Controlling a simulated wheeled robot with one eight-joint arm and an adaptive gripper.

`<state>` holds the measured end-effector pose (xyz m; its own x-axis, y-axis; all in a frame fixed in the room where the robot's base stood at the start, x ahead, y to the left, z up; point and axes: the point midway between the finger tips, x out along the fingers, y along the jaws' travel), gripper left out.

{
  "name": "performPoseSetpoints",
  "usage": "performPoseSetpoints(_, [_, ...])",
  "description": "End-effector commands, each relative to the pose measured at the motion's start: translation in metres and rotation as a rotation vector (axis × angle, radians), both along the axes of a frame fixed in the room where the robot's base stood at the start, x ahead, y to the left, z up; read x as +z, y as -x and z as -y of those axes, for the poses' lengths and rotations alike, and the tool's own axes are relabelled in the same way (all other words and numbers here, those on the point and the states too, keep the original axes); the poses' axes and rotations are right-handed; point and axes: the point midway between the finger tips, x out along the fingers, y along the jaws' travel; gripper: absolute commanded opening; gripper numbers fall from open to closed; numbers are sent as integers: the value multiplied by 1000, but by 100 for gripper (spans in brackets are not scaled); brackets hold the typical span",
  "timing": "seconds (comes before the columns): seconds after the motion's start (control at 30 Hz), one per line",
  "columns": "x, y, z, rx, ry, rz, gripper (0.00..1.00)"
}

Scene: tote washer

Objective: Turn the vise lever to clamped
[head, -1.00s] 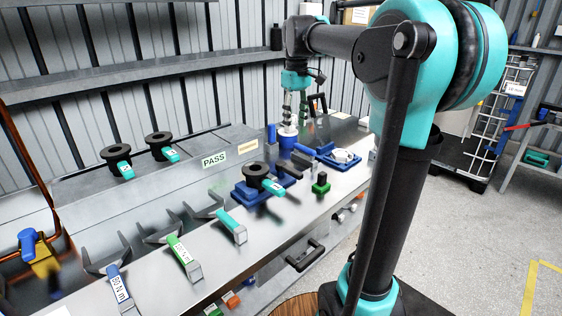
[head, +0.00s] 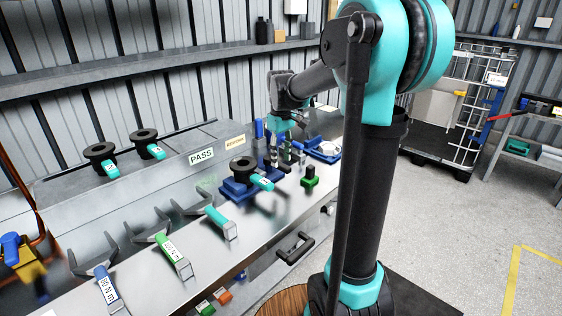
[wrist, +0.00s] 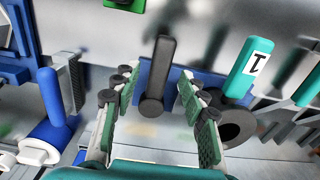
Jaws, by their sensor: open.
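The dark grey vise lever (wrist: 157,75) stands between the fingers of my gripper (wrist: 154,90) in the wrist view, with a gap on both sides. My gripper is open and holds nothing. Behind the lever is a blue part of the vise (wrist: 173,83). In the head view the blue vise (head: 238,190) sits on the bench, with a black flanged part with a teal tagged handle (head: 262,182) at it. My gripper (head: 281,160) is just right of it there; the fingers largely hide the lever.
A blue cylinder with an upright blue handle (wrist: 50,98) stands close left of my fingers in the wrist view. A green-based block (head: 309,178) is on the bench to the right. Several tagged forked tools (head: 215,220) lie at the front left. A raised shelf (head: 195,143) runs behind.

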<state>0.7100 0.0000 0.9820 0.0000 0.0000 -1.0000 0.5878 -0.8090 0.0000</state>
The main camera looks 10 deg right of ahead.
Motion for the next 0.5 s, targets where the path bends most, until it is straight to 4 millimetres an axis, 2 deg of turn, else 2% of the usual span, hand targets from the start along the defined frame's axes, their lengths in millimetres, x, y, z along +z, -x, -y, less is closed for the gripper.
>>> performPoseSetpoints(0.2, [-17,0,0,0,0,0,43])
performPoseSetpoints(0.5, [-19,0,0,0,0,0,43])
